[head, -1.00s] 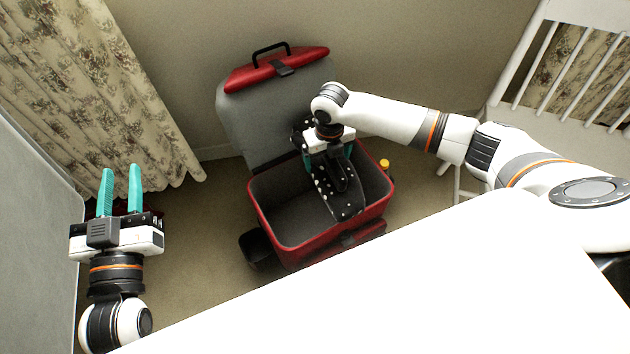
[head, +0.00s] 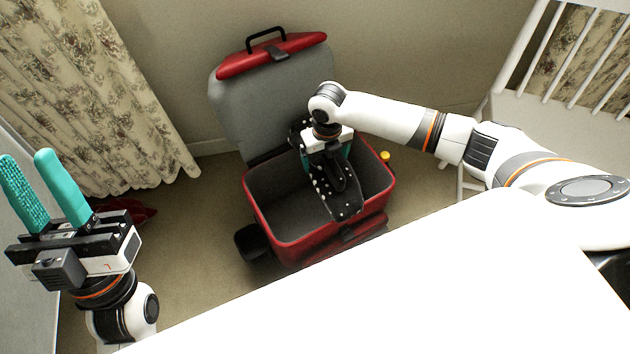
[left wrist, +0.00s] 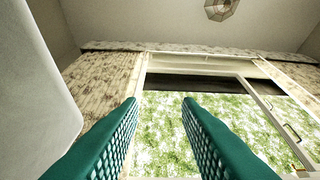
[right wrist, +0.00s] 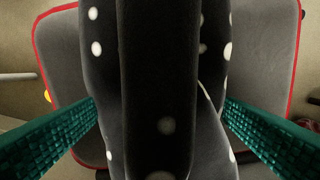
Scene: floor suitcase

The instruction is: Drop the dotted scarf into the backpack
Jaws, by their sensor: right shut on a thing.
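The dotted scarf (head: 345,208), black with white dots, hangs from my right gripper (head: 331,163) over the open backpack. The backpack is red and grey, with its red rim (head: 262,222) facing up and its lid (head: 240,115) tipped back towards the wall. In the right wrist view the scarf (right wrist: 108,70) fills the middle between the teal fingers (right wrist: 160,112). Its lower end looks within the backpack's opening; whether it touches the bottom cannot be told. My left gripper (head: 26,165) is open and empty at the far left, also empty in the left wrist view (left wrist: 160,105).
A white surface (head: 400,290) fills the near foreground. A white chair (head: 545,110) stands at right and a floral curtain (head: 95,100) hangs at left. A small yellow item (head: 385,155) shows beside the backpack, and something red (head: 140,212) lies behind my left gripper.

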